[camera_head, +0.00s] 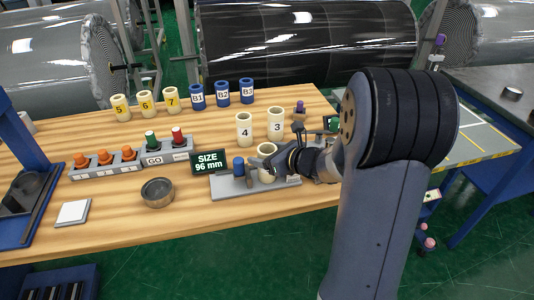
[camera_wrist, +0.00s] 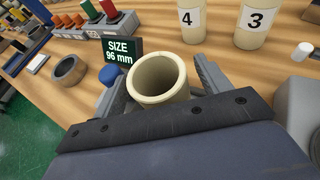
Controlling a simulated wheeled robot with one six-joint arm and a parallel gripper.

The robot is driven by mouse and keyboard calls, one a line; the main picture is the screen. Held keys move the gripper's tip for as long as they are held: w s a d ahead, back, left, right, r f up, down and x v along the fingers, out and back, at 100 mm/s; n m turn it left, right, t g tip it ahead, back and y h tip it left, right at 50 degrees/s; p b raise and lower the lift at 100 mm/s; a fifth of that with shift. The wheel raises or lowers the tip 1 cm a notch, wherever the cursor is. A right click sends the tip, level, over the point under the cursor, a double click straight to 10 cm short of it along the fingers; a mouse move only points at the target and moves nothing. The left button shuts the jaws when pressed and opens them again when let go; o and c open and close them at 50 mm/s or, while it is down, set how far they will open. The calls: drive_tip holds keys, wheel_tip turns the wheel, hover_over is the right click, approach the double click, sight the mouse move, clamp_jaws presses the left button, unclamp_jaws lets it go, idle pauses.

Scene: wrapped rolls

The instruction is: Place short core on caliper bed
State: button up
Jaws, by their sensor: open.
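A short cream core (camera_head: 266,163) stands upright on the grey caliper bed (camera_head: 229,187), beside the green sign reading SIZE 96 mm (camera_head: 208,163). In the wrist view the core (camera_wrist: 160,80) shows its open top between the fingers of my gripper (camera_wrist: 160,92). The fingers are apart, one on each side of the core; I cannot tell whether either touches it. A blue knob (camera_head: 239,166) stands on the bed to the left of the core. The core's lower part is hidden by my gripper in the wrist view.
Cream cores 4 (camera_head: 244,129) and 3 (camera_head: 276,123) stand behind the bed. A button row (camera_head: 130,155), a grey ring (camera_head: 158,192) and a white pad (camera_head: 73,212) lie left. The wooden tabletop between them is bare.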

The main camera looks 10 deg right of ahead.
drive_tip(key=shift+r, duration=0.2)
drive_tip(key=v, duration=1.2)
drive_tip(key=shift+b, duration=0.3)
drive_tip(key=shift+c, duration=0.3)
